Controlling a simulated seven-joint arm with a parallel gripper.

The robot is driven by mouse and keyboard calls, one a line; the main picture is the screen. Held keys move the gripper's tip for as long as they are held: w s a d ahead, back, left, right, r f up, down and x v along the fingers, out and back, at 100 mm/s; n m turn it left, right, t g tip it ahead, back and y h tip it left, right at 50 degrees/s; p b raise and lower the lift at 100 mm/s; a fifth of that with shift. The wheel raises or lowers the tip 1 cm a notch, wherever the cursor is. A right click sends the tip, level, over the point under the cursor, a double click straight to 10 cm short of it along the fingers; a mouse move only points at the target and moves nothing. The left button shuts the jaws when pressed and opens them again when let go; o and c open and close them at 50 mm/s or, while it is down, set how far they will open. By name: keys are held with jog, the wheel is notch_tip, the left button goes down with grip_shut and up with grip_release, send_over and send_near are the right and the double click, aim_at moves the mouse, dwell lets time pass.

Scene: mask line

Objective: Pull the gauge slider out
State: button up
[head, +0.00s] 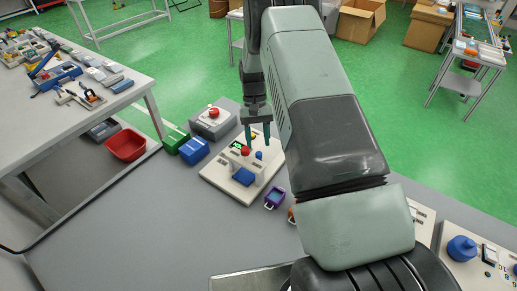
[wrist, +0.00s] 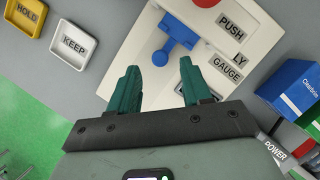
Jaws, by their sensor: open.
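The gauge fixture (head: 215,172) has a cream base and a raised block, with a red knob (head: 245,151) and a small blue ball (head: 258,155). A blue block (head: 243,177) sits low at its front. In the wrist view, a blue slider-like part (wrist: 176,30) with a rounded end lies on the fixture, near a label reading GAUGE (wrist: 226,68). My gripper (head: 257,142) is above the fixture with teal fingers apart. In the wrist view, my gripper (wrist: 158,68) is open and empty, with the blue rounded end just beyond the gap between its fingertips. I cannot tell any contact.
A yellow HOLD tray (wrist: 26,13) and a white KEEP tray (wrist: 74,44) lie beside the fixture. Grey tabletop is clear at front left.

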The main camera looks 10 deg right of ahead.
aim_at(259, 153)
jog(key=shift+x, duration=1.95)
grip_shut()
